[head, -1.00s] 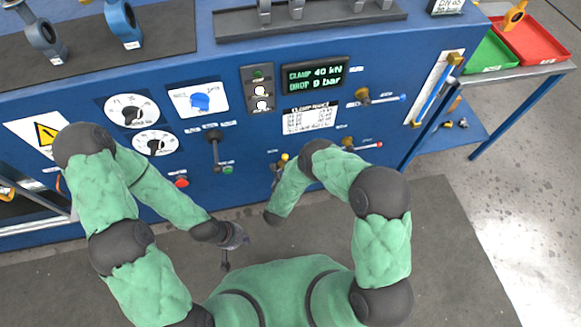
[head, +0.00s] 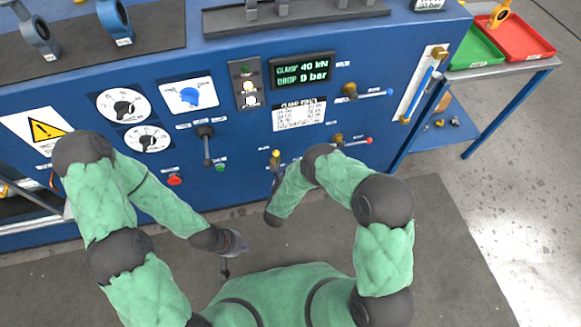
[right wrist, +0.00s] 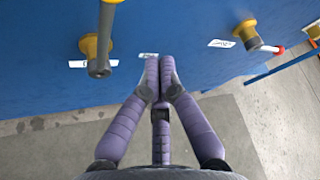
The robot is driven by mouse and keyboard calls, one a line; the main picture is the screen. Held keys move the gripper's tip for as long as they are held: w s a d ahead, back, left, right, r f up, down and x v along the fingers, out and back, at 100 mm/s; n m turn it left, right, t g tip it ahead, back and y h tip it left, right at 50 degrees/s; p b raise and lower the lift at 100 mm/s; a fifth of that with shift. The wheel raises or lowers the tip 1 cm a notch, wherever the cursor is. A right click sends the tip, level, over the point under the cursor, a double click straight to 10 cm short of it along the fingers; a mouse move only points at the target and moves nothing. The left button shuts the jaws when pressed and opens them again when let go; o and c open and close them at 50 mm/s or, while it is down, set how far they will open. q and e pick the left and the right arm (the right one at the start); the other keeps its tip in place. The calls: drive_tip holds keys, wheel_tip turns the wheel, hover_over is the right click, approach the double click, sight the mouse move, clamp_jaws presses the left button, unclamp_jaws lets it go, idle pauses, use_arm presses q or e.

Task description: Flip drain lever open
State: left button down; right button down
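Several levers sit on the blue panel front, and their labels are too small to read, so I cannot tell which is the drain lever. One yellow-hubbed valve with a grey lever (right wrist: 99,66) hangs at the upper left of the right wrist view. Another yellow valve with a red-tipped lever (right wrist: 262,44) is at the upper right; it also shows in the head view (head: 353,140), its lever sideways. My right gripper (right wrist: 159,66) is shut and empty, between these two levers and apart from both. My left gripper (head: 234,244) hangs low before the panel, its fingers unclear.
A yellow valve with a blue-tipped lever (head: 368,92) sits higher on the panel. A black lever (head: 206,146), dials and a display (head: 302,69) are further left and above. Red (head: 520,38) and green (head: 478,47) trays stand on a side table. The floor at right is open.

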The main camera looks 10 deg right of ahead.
drive_tip(key=s+a+p, duration=0.1)
drive_tip(key=s+a, duration=0.2)
drive_tip(key=s, duration=0.3)
drive_tip(key=shift+s+a+p, duration=0.25)
drive_tip(key=shift+s+p, duration=0.05)
drive_tip(key=shift+p, duration=0.1)
drive_tip(key=s+d+r+n+g+y, duration=0.1)
drive_tip(key=s+n+g+y, duration=0.4)
drive_tip(key=s+n, duration=0.5)
drive_tip(key=s+d+r+n+g+y, duration=0.1)
drive_tip(key=s+n+g+y, duration=0.3)
drive_tip(key=n, duration=1.2)
drive_tip(key=s+g, duration=0.4)
drive_tip(key=s, duration=0.2)
drive_tip(key=shift+d+r+n+y, duration=0.15)
drive_tip(key=shift+r+n+y, duration=0.15)
drive_tip(key=shift+r+y, duration=0.1)
